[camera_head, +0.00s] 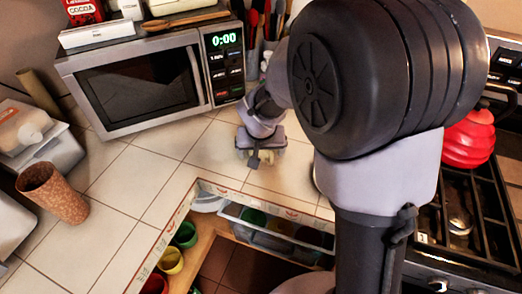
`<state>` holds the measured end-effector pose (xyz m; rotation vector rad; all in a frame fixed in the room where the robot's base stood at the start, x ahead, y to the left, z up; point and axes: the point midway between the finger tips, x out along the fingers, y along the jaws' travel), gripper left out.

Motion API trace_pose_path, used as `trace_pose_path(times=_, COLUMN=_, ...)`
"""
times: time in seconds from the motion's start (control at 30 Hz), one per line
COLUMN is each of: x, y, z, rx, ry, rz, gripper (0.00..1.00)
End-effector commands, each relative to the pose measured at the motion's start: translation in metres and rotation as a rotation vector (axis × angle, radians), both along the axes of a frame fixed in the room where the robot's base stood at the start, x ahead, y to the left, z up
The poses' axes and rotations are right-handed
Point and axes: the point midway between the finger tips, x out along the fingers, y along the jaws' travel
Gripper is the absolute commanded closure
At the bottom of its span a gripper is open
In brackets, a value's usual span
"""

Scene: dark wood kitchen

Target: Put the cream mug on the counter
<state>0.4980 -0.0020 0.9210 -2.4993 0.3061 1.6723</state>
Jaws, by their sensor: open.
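My gripper (256,160) is low over the tiled counter (215,150), in front of the microwave's right side. Its jaws are open. A small pale cream-yellow thing (271,155) shows at the jaws, close to the counter top. It may be the cream mug, but my gripper hides most of it. I cannot tell whether the jaws touch it or whether it rests on the counter.
A microwave (140,85) stands behind, left of my gripper. A brown patterned cup (52,192) stands at the left. Below the counter's inner edge are an open drawer (285,240) and a yellow cup (171,261). A red kettle (468,138) sits on the stove, right.

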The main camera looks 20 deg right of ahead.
Motion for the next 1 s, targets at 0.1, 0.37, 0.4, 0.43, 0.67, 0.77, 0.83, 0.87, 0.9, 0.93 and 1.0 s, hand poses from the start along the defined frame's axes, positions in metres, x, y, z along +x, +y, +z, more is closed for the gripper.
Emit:
trace_pose_path(times=0.1, x=0.0, y=0.0, z=0.005, rx=0.0, ry=0.0, rz=0.0, gripper=0.1)
trace_pose_path(times=0.37, x=-0.023, y=0.007, z=0.07, rx=0.0, ry=-0.004, rz=0.002, gripper=0.1)
trace_pose_path(times=0.4, x=-0.027, y=0.008, z=0.079, rx=0.0, ry=-0.003, rz=0.0, gripper=0.1)
trace_pose_path(times=0.43, x=-0.03, y=0.009, z=0.086, rx=0.0, ry=-0.003, rz=0.0, gripper=0.1)
trace_pose_path(times=0.67, x=-0.045, y=0.012, z=0.116, rx=0.002, ry=-0.004, rz=-0.002, gripper=0.1)
trace_pose_path(times=0.77, x=-0.073, y=0.009, z=0.143, rx=0.037, ry=-0.023, rz=-0.032, gripper=0.1)
trace_pose_path(times=0.83, x=-0.111, y=0.008, z=0.169, rx=0.091, ry=-0.046, rz=-0.064, gripper=0.1)
trace_pose_path(times=0.87, x=-0.128, y=0.01, z=0.179, rx=0.119, ry=-0.056, rz=-0.075, gripper=0.1)
trace_pose_path(times=0.9, x=-0.152, y=0.013, z=0.189, rx=0.157, ry=-0.07, rz=-0.083, gripper=0.1)
trace_pose_path(times=0.93, x=-0.169, y=0.016, z=0.195, rx=0.187, ry=-0.08, rz=-0.088, gripper=0.1)
trace_pose_path(times=1.0, x=-0.203, y=0.025, z=0.203, rx=0.25, ry=-0.102, rz=-0.09, gripper=0.1)
